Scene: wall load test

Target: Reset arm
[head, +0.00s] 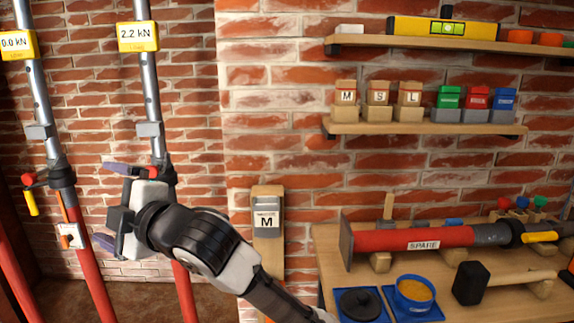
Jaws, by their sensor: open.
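My gripper (106,205) is in the left half of the head view. Its two fingers are spread wide and point left, one above the other. Nothing shows held between them. The gripper body overlaps the middle of the right-hand prop, a grey and red pole with a yellow gauge (138,37) reading 2.2 kN. I cannot tell whether the gripper touches this pole. My arm reaches in from the bottom centre. A second prop, with a yellow gauge (16,44) reading 0.0 kN, stands farther left. The fingers are right of its red-and-yellow handle (31,198).
A wall box marked M (267,222) hangs just right of my arm. A wooden bench (355,277) at right holds a red SPARE prop (400,241), a mallet (485,283) and a blue tub (416,303). Two shelves with small boxes (420,127) are above. Bare brick lies between.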

